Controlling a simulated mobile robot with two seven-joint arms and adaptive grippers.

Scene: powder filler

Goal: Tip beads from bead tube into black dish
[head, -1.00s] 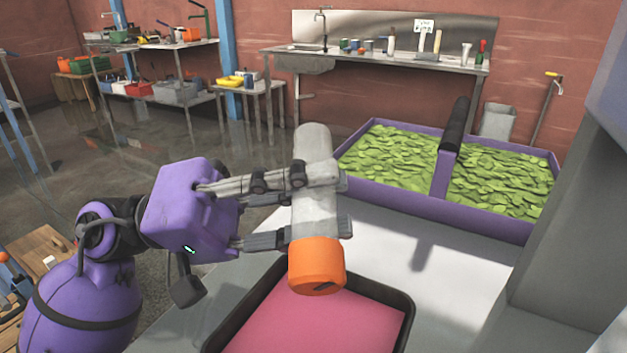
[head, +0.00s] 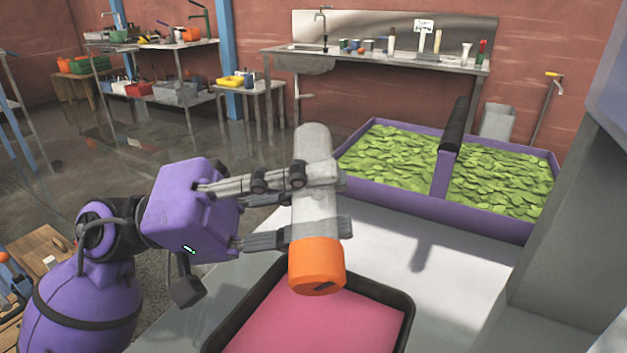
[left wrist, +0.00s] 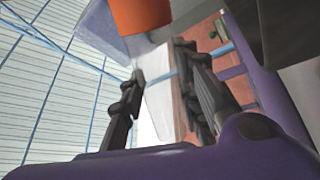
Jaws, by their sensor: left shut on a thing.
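The bead tube (head: 314,205) is whitish and cloudy with an orange end (head: 316,265). It is tilted with the orange end lowest, above the far part of the black dish (head: 408,318). The dish has a black rim and a pink inside. My left gripper (head: 340,200) is shut around the tube's pale body, above the orange end. In the left wrist view the tube's pale body (left wrist: 160,100) lies between the fingers, with the orange end (left wrist: 140,14) at the top. I cannot see any beads falling or in the dish. My right gripper is not in view.
A grey cabinet wall (head: 570,240) closes off the right side. A sink bench (head: 380,62) and shelves stand farther back.

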